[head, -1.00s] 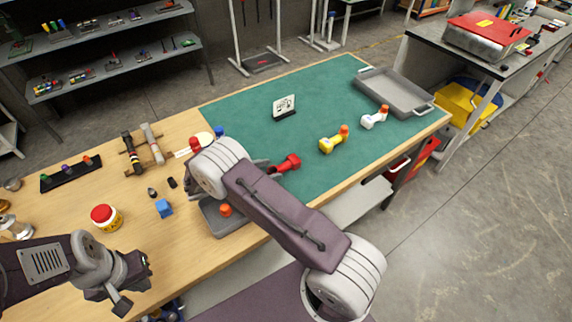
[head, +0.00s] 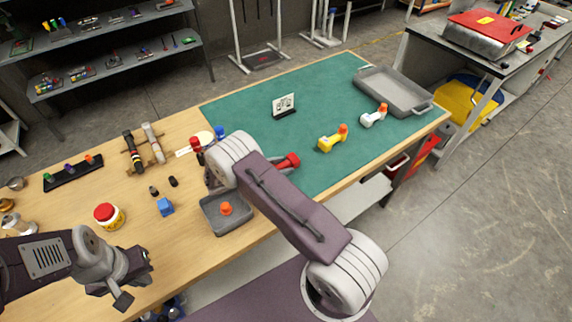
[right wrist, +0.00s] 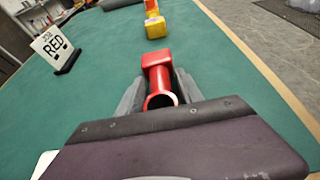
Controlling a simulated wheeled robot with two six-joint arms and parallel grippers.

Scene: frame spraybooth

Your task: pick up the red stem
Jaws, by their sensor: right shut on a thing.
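The red stem (head: 290,160) is at the near left part of the green mat (head: 290,129) in the head view. In the right wrist view the red stem (right wrist: 157,77) lies between the two grey fingers of my right gripper (right wrist: 160,88), which is shut on it. Its open tube end faces the camera and its block-like head points away. I cannot tell whether it touches the mat. In the head view my arm hides most of the right gripper. My left gripper (head: 135,281) is empty and open over the wooden tabletop's near left part.
A yellow stem (head: 330,142) and a white stem (head: 373,117) stand further right on the mat. A "RED" card (right wrist: 55,47) stands behind the red stem. A grey tray (head: 392,91) is at the far right. A small grey tray (head: 228,225) holds an orange piece. A jar (head: 115,220) stands left.

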